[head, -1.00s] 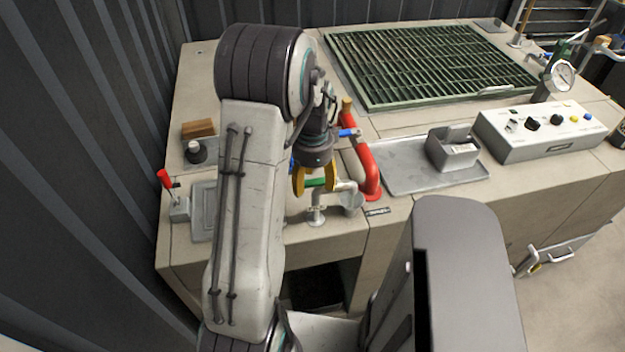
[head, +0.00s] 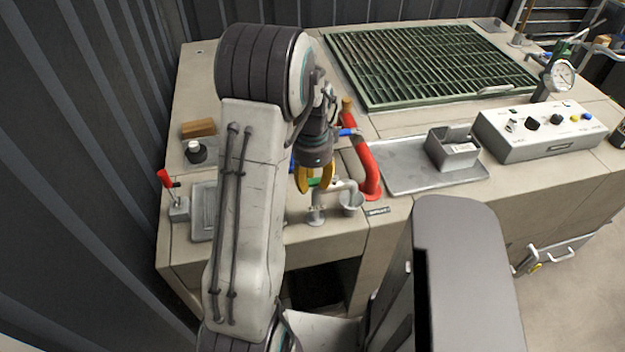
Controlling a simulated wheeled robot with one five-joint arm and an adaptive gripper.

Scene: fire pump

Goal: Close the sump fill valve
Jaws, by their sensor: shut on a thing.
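The valve with the green handle (head: 313,182), which I take to be the sump fill valve, is on the grey pipe (head: 341,186) at the front of the bench. The pipe bends down into a small grey cup (head: 352,203). My gripper (head: 315,188) points down with its yellow fingers at the handle, shut on it. Only a short green piece shows between the fingers; the rest of the handle and the valve body are partly hidden.
A red pipe (head: 365,165) with a blue handle (head: 348,132) stands close on the right. A red-knobbed lever (head: 165,179) is at the left edge. A grey tray (head: 400,180), a box (head: 455,150) and a control panel (head: 540,135) lie right.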

